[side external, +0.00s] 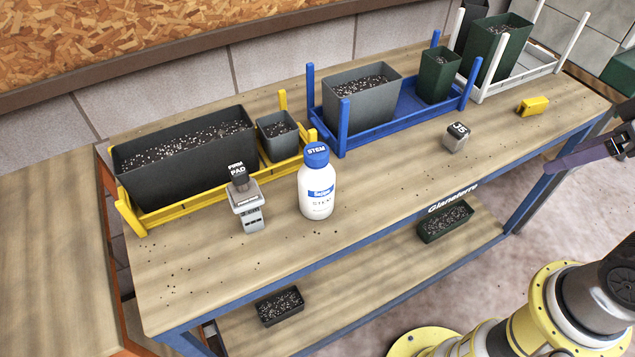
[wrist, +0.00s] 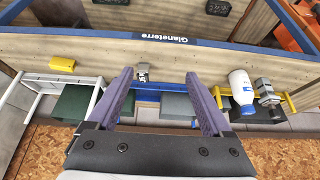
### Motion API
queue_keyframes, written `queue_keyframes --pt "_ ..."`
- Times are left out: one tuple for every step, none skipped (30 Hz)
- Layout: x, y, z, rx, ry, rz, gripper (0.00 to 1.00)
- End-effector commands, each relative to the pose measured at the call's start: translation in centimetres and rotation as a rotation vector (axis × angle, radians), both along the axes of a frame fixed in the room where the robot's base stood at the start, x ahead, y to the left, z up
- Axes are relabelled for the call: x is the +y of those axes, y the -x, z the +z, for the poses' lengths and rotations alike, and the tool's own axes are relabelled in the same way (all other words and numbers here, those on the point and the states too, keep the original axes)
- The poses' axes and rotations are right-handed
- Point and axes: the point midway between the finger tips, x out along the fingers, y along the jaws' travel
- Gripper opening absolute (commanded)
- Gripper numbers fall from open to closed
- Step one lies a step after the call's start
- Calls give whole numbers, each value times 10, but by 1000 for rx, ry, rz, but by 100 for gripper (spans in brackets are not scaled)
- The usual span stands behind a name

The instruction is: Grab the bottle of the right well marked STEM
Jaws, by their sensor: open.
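The white bottle (side external: 317,192) with a blue cap marked STEM stands upright on the wooden bench in the side external view, in front of the yellow rack. In the wrist view the white bottle (wrist: 241,88) shows right of the fingers. My gripper (side external: 588,138) is at the right edge of the side view, partly cut off, well away from the bottle. In the wrist view my gripper (wrist: 158,75) has its two purple fingers wide apart with nothing held between them. No well marked STEM can be made out.
A grey device (side external: 250,208) with a dark top marked PAD stands left of the bottle. A yellow rack (side external: 190,207), a blue rack (side external: 405,110) and a white rack (side external: 520,75) hold planters behind. A small grey block (side external: 456,138) and a yellow block (side external: 533,106) lie right. The front-middle bench is clear.

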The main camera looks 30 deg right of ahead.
Motion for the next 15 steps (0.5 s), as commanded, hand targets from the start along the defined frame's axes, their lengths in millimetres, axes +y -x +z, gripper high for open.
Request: queue_keyframes --pt "0 2 -1 8 -6 -9 84" --pt "2 4 -2 19 -21 -18 84" --pt "7 7 -2 34 -54 -32 84" --pt "13 8 -1 44 -87 -45 84" --pt "19 10 0 58 -127 -58 84" --pt "30 12 1 89 -191 -78 84" --pt "40 13 2 123 -245 -95 84" --pt "51 13 2 166 -306 -113 84" --pt "66 13 3 231 -389 -141 84" --pt "79 12 4 286 -454 -162 84" --pt "91 10 6 343 -519 -185 84" --pt "106 6 9 419 -604 -214 84" --pt "117 3 12 479 -668 -239 84" --pt "128 -1 15 538 -730 -262 84" --pt "142 -9 20 618 -814 -297 84"
